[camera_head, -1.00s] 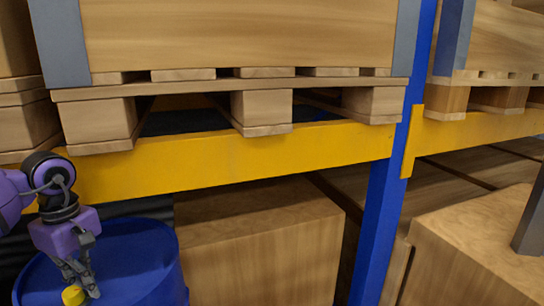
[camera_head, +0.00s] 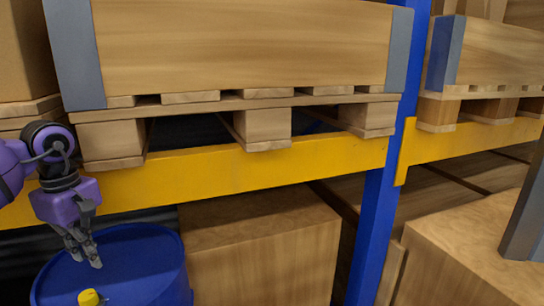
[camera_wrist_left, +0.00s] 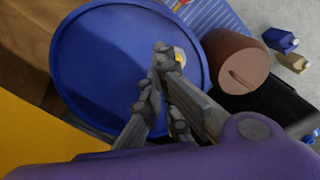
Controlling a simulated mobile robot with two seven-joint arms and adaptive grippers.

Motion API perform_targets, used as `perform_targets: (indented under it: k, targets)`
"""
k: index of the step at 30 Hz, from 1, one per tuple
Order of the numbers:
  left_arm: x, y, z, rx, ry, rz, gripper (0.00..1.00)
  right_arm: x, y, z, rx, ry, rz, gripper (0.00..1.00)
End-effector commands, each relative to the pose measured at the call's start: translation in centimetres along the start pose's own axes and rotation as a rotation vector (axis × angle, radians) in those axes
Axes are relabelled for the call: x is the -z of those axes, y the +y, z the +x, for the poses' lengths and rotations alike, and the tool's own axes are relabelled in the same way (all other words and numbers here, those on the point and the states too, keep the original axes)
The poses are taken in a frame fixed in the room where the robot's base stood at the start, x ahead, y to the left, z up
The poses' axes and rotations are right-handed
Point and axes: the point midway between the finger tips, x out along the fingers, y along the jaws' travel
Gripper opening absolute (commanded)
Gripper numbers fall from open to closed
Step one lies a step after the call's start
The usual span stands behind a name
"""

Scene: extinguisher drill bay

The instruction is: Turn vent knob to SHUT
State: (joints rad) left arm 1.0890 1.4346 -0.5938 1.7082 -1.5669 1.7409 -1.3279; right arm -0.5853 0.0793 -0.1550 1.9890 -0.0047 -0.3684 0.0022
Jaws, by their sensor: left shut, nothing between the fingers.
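The vent knob (camera_head: 89,297) is a small yellow knob on top of a blue drum (camera_head: 140,262), low at the left of the head view. Its setting cannot be read. In the left wrist view, a small yellow-white part (camera_wrist_left: 180,55) near the drum's rim (camera_wrist_left: 205,75) shows beside my fingers, partly hidden by them. My left gripper (camera_head: 86,263) is shut and empty. In the head view its fingertips are above the knob in the picture, apart from it. The fingers also show in the left wrist view (camera_wrist_left: 160,62). My right gripper is not in view.
A yellow rack beam (camera_head: 260,168) and blue post (camera_head: 376,230) stand behind the drum, with loaded pallets above. A wooden crate (camera_head: 262,255) is right of the drum. The left wrist view shows a brown cylindrical object (camera_wrist_left: 235,60) and small blue (camera_wrist_left: 281,40) and yellow (camera_wrist_left: 292,62) items.

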Motion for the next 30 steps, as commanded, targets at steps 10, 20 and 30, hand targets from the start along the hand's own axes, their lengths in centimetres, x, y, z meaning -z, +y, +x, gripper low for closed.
perform_targets:
  k: [10,20,30]
  targets:
    - [-1.4,0.1,-1.4,-0.102,-0.049,0.205,0.0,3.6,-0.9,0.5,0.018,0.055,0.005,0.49]
    - [1.9,-3.5,3.4,0.02,-0.011,0.507,0.0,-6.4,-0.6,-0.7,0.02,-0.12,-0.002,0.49]
    - [1.9,-3.9,7.3,0.031,-0.015,0.521,0.0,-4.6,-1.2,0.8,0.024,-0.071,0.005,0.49]
